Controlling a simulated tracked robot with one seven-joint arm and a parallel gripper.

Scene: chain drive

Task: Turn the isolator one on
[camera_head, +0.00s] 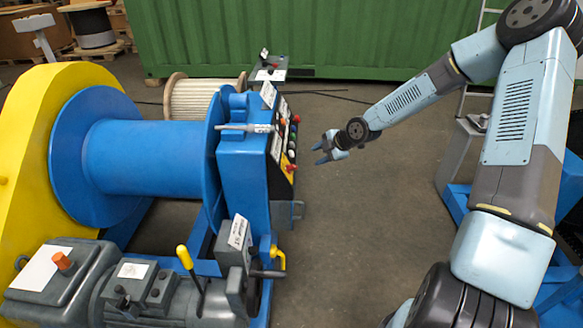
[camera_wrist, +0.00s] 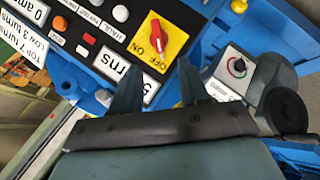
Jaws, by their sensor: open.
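A red rotary switch (camera_wrist: 168,40) on a yellow plate marked OFF and ON shows near the top centre of the wrist view. In the head view a red knob (camera_head: 291,168) on yellow sits low on the blue control stand's sloped panel. I cannot tell for certain which mark the switch points to. My gripper (camera_head: 319,155) is open and empty, just right of the panel and apart from it. In the wrist view its two fingers (camera_wrist: 158,78) stand below the switch, one on each side, with nothing between them.
Coloured buttons (camera_wrist: 82,38) and white labels share the panel. A grey box with a small dial (camera_wrist: 238,67) is right of the fingers. The blue cable drum (camera_head: 145,158) stands left of the control stand (camera_head: 236,165). Floor right of the panel is clear.

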